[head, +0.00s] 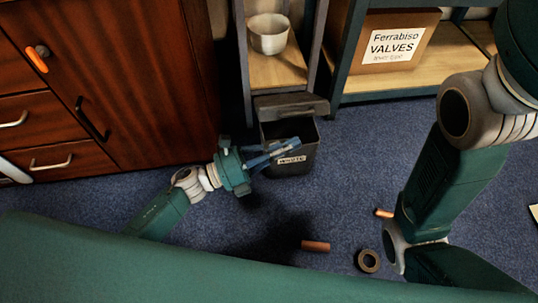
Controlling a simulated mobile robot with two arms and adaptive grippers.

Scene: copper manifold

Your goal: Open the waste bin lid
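The waste bin (307,132) is a dark box with a white label on its front, standing on the carpet below the middle shelf. Its lid (290,106) shows as a grey-brown panel raised at the back, and the dark inside of the bin shows in front of it. My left gripper (294,148) reaches in from the left, its fingers in front of the bin's upper front and overlapping it in view. I cannot tell whether the fingers touch the bin or how far apart they are. My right arm comes in at the right, but its gripper is out of view.
A wooden cabinet (150,80) stands at the left. A shelf holds a white pot (268,34), and another holds a box marked VALVES (396,40). A copper pipe piece (315,246), another piece (384,213) and a ring (369,261) lie on the carpet.

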